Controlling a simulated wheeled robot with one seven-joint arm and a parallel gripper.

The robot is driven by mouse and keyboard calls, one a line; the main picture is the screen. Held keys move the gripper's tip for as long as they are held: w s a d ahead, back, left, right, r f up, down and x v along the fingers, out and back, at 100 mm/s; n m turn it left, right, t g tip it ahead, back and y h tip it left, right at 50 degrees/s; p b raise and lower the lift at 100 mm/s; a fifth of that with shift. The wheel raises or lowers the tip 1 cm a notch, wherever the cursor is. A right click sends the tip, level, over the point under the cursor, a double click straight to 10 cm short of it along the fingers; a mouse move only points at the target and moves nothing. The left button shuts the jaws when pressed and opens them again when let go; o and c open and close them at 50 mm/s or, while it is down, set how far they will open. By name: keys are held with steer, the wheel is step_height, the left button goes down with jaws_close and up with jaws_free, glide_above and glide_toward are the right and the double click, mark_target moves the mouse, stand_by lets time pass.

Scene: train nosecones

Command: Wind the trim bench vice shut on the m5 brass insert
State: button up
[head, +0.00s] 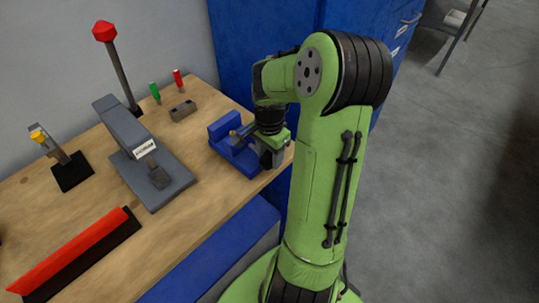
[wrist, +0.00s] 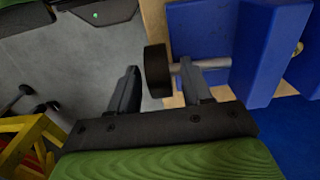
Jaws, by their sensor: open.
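The blue trim bench vice (head: 228,153) sits near the right end of the wooden bench. In the wrist view its blue body (wrist: 268,45) fills the right side. A small brass-coloured piece (wrist: 299,48), probably the m5 brass insert, shows in the gap between two blue parts. A grey screw shaft (wrist: 205,63) with a dark round knob (wrist: 157,70) sticks out of the vice. My gripper (wrist: 160,82) is open, with one finger on each side of the knob. I cannot tell whether either finger touches it. In the head view my arm partly hides the gripper (head: 272,150).
A small grey block (head: 183,111) and green and red upright pieces (head: 154,92) are behind the vice. A red strip (head: 75,250) lies at the front. Blue cabinets (head: 240,45) stand behind.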

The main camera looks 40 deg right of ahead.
steer(key=shift+c, duration=0.3)
jaws_close()
steer(key=shift+r+p, duration=0.1)
steer(key=shift+p, duration=0.3)
